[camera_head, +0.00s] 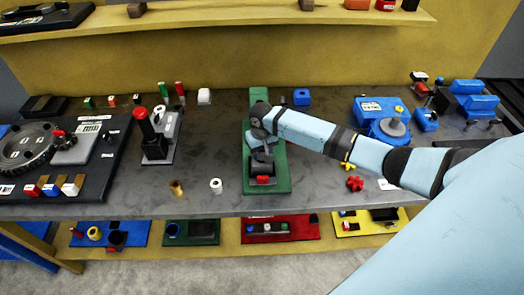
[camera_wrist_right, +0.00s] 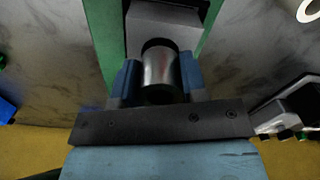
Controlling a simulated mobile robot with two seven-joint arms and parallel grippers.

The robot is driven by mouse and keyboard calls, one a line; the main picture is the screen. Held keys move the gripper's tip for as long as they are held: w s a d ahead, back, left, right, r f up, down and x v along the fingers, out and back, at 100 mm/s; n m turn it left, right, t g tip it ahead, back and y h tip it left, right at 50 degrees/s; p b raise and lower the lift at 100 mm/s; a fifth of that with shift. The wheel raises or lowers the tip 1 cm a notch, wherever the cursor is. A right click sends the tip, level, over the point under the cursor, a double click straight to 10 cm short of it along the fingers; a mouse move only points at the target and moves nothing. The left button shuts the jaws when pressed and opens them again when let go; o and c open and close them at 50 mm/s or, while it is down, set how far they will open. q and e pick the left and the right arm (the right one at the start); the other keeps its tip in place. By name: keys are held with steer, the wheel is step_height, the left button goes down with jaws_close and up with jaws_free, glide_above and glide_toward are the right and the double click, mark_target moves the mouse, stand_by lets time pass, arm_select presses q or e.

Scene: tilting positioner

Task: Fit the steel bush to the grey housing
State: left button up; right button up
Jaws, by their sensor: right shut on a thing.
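My right gripper (camera_head: 258,150) is over the green base (camera_head: 281,172) at the middle of the bench. In the right wrist view its blue fingers (camera_wrist_right: 158,82) are shut on a shiny metal cylinder, which looks like the steel bush (camera_wrist_right: 160,72). The bush has a dark upper end. A grey block (camera_wrist_right: 165,27), perhaps part of the grey housing or its positioner, shows just beyond the bush on the green base. I cannot tell whether bush and block touch. In the head view my gripper and arm hide the bush and much of the fixture. My left gripper is not in view.
A brass bush (camera_head: 177,188) and a white ring (camera_head: 216,186) stand left of the green base. A red-knobbed lever device (camera_head: 155,145) stands further left. A red star knob (camera_head: 355,183) and a blue machine (camera_head: 385,120) are to the right. The bench between brass bush and lever device is clear.

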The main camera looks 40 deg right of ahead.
steer(key=shift+f, duration=0.45)
steer(key=shift+f, duration=0.3)
steer(key=o, duration=1.2)
